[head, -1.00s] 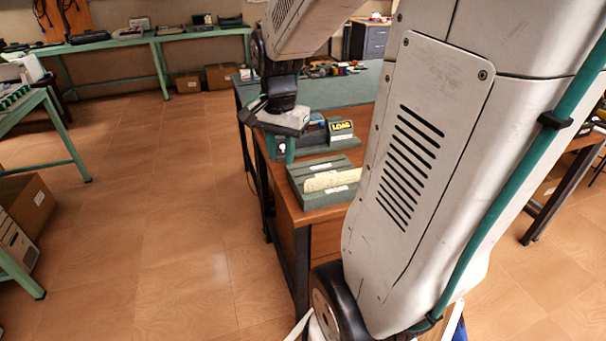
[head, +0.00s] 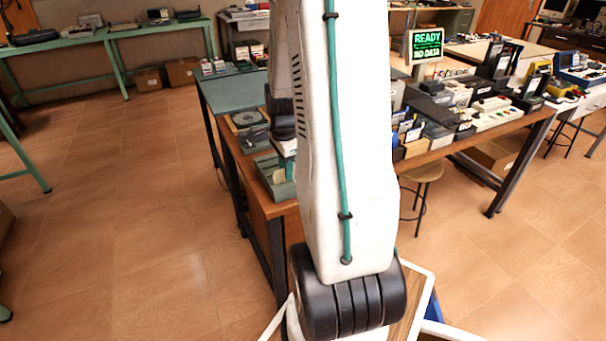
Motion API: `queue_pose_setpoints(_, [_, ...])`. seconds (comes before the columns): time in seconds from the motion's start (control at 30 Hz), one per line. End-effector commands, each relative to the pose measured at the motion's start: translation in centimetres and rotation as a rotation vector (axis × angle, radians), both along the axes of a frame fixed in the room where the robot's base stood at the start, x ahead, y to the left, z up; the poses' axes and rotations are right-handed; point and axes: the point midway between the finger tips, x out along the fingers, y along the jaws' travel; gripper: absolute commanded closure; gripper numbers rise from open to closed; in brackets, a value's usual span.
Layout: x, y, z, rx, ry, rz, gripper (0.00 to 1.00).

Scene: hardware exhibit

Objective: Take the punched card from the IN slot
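The green card holder (head: 270,181) sits on the near left corner of the wooden desk. My own arm link covers its right part. I cannot make out the punched card or the IN slot label at this moment. My gripper (head: 287,165) is mostly hidden behind the arm, and only a pale and green part shows under the black wrist. It appears above or beside the holder's back part. I cannot see its fingertips, whether they are open or shut, or whether they hold anything.
The wooden desk (head: 448,151) carries a grey device (head: 246,121) behind the holder and many boxes and instruments on the right. A small screen (head: 427,46) reads READY, NO DATA. The floor (head: 130,220) at left is clear.

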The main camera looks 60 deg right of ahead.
Motion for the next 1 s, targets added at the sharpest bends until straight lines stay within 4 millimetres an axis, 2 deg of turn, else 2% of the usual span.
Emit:
queue_pose_setpoints(0.1, [0.0,0.0,-1.0,0.001,0.001,0.000,0.72])
queue_pose_setpoints(0.33, [0.0,0.0,-1.1,0.000,0.000,0.000,0.72])
queue_pose_setpoints(0.37, [0.0,0.0,-1.1,0.000,0.000,0.000,0.77])
queue_pose_setpoints(0.43, [0.0,0.0,-1.1,0.000,0.000,0.001,0.97])
queue_pose_setpoints(0.47, [0.0,0.0,-1.1,0.000,0.000,0.001,1.00])
queue_pose_setpoints(0.83, [0.0,0.0,-0.9,-0.001,-0.001,0.000,1.00])
queue_pose_setpoints(1.0, [0.0,-0.1,1.4,-0.003,-0.003,0.001,1.00])
